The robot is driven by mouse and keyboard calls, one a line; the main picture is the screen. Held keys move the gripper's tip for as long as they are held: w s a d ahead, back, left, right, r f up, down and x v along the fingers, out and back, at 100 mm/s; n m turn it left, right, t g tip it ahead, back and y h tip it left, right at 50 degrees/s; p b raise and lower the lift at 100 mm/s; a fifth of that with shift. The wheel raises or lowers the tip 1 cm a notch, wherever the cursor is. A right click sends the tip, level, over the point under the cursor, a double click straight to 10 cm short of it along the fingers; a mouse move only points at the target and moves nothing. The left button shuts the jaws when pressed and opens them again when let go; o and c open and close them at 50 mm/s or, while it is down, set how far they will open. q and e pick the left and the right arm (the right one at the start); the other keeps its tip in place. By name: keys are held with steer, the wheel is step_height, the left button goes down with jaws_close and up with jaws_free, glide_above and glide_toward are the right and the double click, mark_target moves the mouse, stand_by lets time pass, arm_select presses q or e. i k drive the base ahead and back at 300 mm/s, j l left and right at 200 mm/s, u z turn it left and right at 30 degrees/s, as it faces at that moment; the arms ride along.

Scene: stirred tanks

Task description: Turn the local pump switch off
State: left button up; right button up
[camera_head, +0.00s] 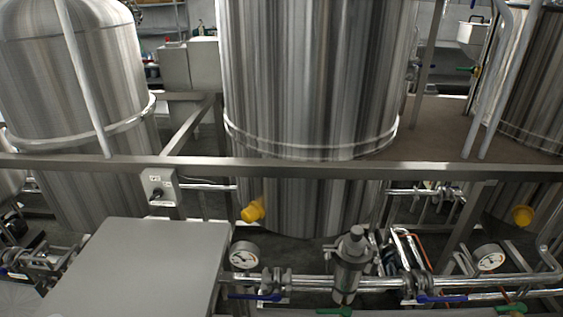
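The local pump switch (158,188) is a small light-grey box fixed below the steel rail, left of the middle tank in the head view. It has a dark rotary knob (156,193) on its front and a small label plate above it. The knob looks tilted, but its exact position is too small to read. Neither of my grippers is in view, and nothing is touching the switch.
A steel rail (300,170) crosses the view in front of the large tanks (310,80). A flat grey box top (140,262) stands below the switch. Pipes with blue-handled valves (440,298), a gauge (243,256) and yellow caps (252,212) fill the lower right.

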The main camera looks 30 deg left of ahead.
mark_target(157, 192)
steer(key=u, duration=1.85)
steer(key=i+j, duration=0.1)
steer(key=j, duration=0.55)
steer(key=i+j+z, duration=0.1)
steer(key=j, duration=0.55)
